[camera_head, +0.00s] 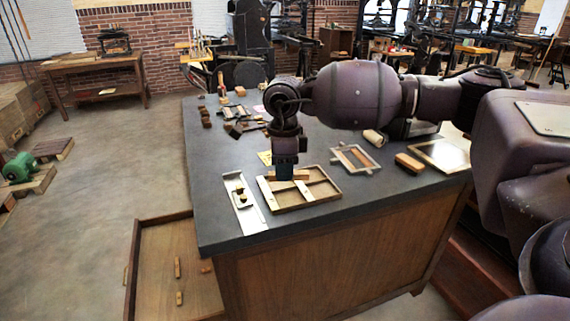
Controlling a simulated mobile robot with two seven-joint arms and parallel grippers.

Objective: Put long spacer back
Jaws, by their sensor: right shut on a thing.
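My right gripper (284,178) points down over a shallow wooden tray (318,201) near the front of the dark table. It is shut on a pale wooden strip, the long spacer (301,175), which lies crosswise at the tray's back left part. The fingers hide the middle of the strip, and I cannot tell whether it touches the tray floor. Another pale strip (267,194) lies along the tray's left side. Dividers split the tray into compartments. My left gripper is not in view.
A metal plate with small wooden pieces (240,190) lies left of the tray. A small frame (355,158), a brown block (409,163) and a roller (375,138) lie to the right. Several blocks sit at the back left.

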